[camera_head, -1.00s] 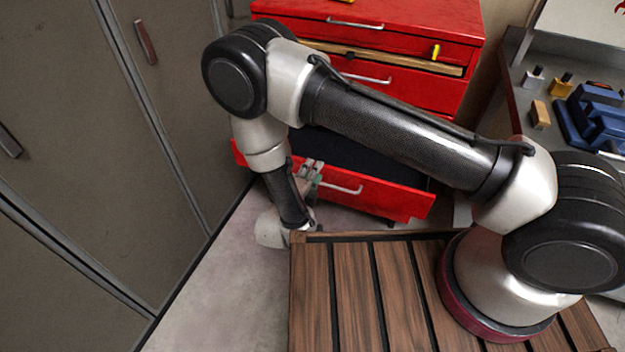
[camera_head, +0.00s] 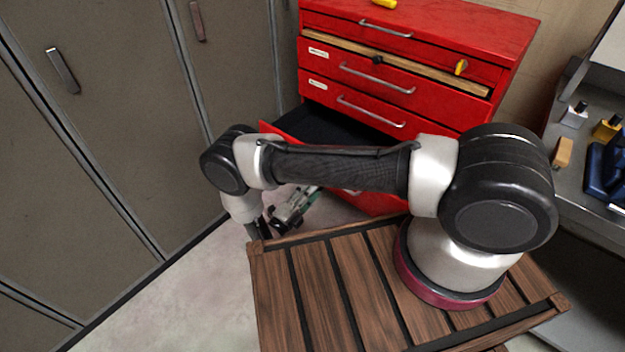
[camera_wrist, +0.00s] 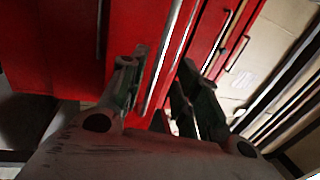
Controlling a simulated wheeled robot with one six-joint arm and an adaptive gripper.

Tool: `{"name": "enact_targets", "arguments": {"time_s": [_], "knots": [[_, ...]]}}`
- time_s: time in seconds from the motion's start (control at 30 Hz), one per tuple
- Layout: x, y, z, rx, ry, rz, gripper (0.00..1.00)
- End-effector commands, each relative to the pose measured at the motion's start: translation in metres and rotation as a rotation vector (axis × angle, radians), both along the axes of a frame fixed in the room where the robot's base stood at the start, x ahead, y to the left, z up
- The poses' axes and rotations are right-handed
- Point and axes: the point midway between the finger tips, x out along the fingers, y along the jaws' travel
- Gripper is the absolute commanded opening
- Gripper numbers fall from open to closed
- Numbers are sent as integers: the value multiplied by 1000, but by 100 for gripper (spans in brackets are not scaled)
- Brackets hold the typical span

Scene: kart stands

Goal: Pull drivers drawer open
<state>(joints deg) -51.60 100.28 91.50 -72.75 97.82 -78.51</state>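The red tool cabinet (camera_head: 425,95) stands beyond my wooden deck. Its lowest visible drawer (camera_head: 376,203) is pulled out, with a dark inside (camera_head: 318,122); my arm hides much of its front. The drawers above look shut; their small labels cannot be read, so I cannot tell which is the drivers drawer. My gripper (camera_head: 294,207) is low, to the left of the open drawer's front. In the wrist view, my gripper's fingers (camera_wrist: 160,80) are spread apart, facing red fronts and a metal bar (camera_wrist: 165,60). I see no firm grip on the bar.
Grey lockers (camera_head: 90,130) line the left side. A grey workbench (camera_head: 570,185) with blue and yellow items is at the right. Bare floor (camera_head: 190,290) lies at the lower left.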

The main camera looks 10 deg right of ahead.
Motion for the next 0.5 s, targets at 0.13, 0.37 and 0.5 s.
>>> {"name": "enact_targets", "arguments": {"time_s": [0.13, 0.37, 0.5], "knots": [[7, -12, 1, -4, -1, -9, 32], [29, -44, 9, -2, 0, -9, 32], [39, -57, 13, -3, -1, -8, 32]]}}
